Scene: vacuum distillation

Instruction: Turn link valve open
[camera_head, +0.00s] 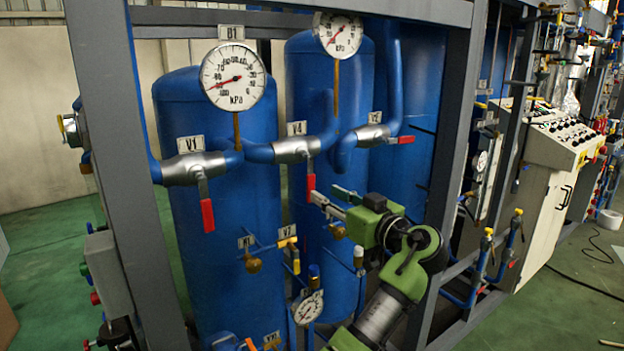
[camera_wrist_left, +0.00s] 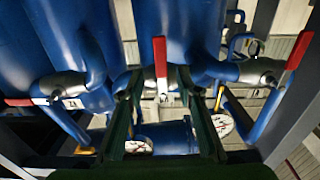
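The middle valve labelled V4 (camera_head: 296,149) sits on the blue pipe between the two blue tanks. Its red handle (camera_head: 310,186) hangs straight down, crosswise to the pipe. No label reads "link". My left gripper (camera_head: 330,199) is beside the lower part of this handle in the head view. In the left wrist view the two fingers of my left gripper (camera_wrist_left: 159,80) are spread apart. The red handle (camera_wrist_left: 160,57) shows between their tips, with a gap on each side; contact is not visible. My right gripper is in neither view.
Valve V1 (camera_head: 194,168) at left has its red handle hanging down. Valve V2 (camera_head: 373,135) at right has its handle sideways along the pipe. Grey frame posts (camera_head: 120,150) stand either side. Gauge B1 (camera_head: 233,77) is above; small valves and another gauge (camera_head: 308,307) are below.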

